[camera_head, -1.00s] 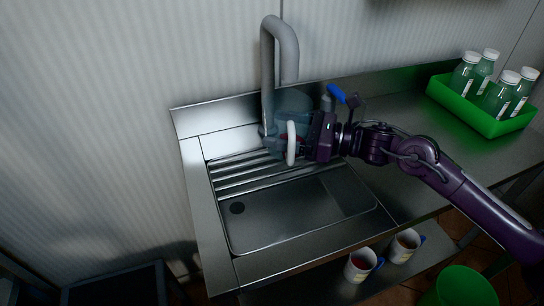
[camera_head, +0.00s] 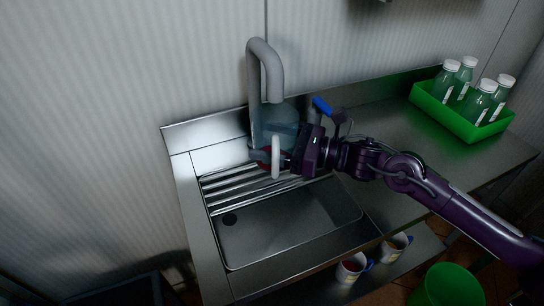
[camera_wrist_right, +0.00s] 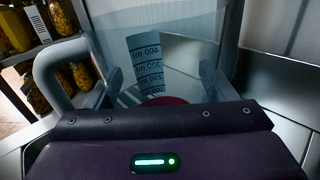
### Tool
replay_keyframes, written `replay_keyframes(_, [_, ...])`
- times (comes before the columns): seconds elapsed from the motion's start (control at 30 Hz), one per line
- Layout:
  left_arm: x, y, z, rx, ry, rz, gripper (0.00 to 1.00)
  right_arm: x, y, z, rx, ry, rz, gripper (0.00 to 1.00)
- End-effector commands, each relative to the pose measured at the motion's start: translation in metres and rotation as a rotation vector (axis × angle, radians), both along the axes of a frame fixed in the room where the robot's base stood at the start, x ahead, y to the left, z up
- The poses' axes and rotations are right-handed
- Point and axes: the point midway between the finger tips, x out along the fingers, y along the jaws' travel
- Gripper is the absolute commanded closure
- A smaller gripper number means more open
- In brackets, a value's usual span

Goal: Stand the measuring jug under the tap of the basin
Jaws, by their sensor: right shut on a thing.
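The measuring jug (camera_head: 284,112) is clear and bluish, beside the tap and partly hidden by my right gripper. Its pale handle (camera_head: 276,157) faces the front. The right wrist view shows its printed ml scale (camera_wrist_right: 148,65) and the handle (camera_wrist_right: 48,72) at left. My right gripper (camera_head: 288,158) is shut on the jug, which looks upright. The grey hooked tap (camera_head: 264,70) rises at the back of the steel basin (camera_head: 285,228). I cannot tell whether the jug is below the spout or whether its base touches anything. My left gripper is not in view.
A ribbed draining area (camera_head: 222,190) lies along the basin's back. A blue lever-like part (camera_head: 322,106) stands behind my gripper. A green crate (camera_head: 470,128) of several bottles is on the counter at right.

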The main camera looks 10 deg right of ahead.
Motion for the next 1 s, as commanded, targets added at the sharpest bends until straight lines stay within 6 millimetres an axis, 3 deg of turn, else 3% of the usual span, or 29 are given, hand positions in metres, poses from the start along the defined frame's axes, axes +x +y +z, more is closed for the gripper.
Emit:
replay_keyframes(0.43, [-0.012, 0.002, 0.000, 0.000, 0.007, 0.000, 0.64, 0.000, 0.000, -0.045, 0.003, 0.001, 0.000, 0.48])
replay_keyframes(0.77, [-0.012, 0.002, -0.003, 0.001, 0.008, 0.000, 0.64, 0.000, 0.000, -0.048, 0.001, -0.003, 0.001, 0.48])
replay_keyframes(1.0, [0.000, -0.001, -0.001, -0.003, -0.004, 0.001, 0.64, 0.000, 0.000, -0.049, 0.001, -0.003, 0.000, 0.48])
